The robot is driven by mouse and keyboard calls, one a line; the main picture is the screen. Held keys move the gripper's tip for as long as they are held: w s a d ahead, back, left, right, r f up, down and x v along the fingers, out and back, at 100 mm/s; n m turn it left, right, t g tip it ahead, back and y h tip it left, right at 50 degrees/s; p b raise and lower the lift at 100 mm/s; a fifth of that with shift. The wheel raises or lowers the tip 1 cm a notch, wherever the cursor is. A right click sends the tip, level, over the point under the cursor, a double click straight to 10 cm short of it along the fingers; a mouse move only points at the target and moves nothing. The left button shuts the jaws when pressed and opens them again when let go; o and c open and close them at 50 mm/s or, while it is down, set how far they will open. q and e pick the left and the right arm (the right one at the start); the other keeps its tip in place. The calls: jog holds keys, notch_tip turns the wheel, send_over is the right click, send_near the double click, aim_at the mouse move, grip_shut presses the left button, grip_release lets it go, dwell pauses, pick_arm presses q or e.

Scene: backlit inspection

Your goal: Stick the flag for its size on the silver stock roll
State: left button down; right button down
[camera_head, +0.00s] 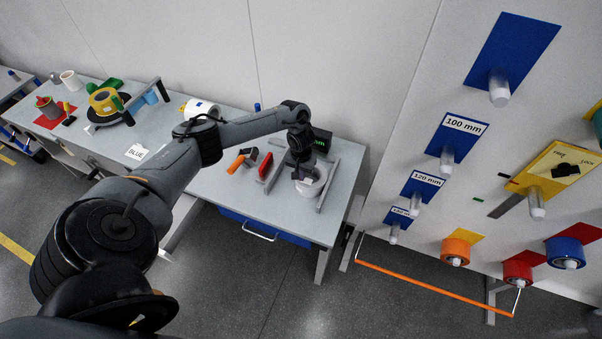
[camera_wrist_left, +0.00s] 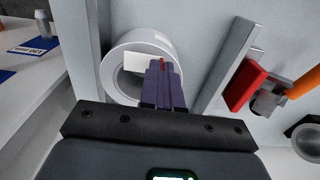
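The silver stock roll (camera_head: 311,186) sits at the right end of the long bench, under my left gripper (camera_head: 302,176). In the left wrist view the roll (camera_wrist_left: 112,72) is a pale ring with a dark open core. My left gripper (camera_wrist_left: 160,66) is over the roll's near right edge. Its two purple fingers are close together, shut on a small white flag (camera_wrist_left: 142,63) with a red bit at the fingertips. The flag overlaps the roll's face; I cannot tell whether it touches. My right gripper is not in view.
Grey rails (camera_head: 327,187) flank the roll. A red block (camera_head: 265,167) and an orange-handled tool (camera_head: 238,163) lie to its left. A dark display (camera_head: 321,140) stands behind. On the right, a wall rack holds pegs, size signs (camera_head: 425,178) and coloured rolls (camera_head: 456,249).

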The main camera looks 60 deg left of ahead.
pick_arm(q)
jog(key=shift+f, duration=0.35)
dwell(0.3)
jog(key=shift+f+b, duration=0.6)
jog(key=shift+f, duration=0.3)
jog(key=c, duration=1.3)
grip_release()
jog(key=shift+r, duration=0.2)
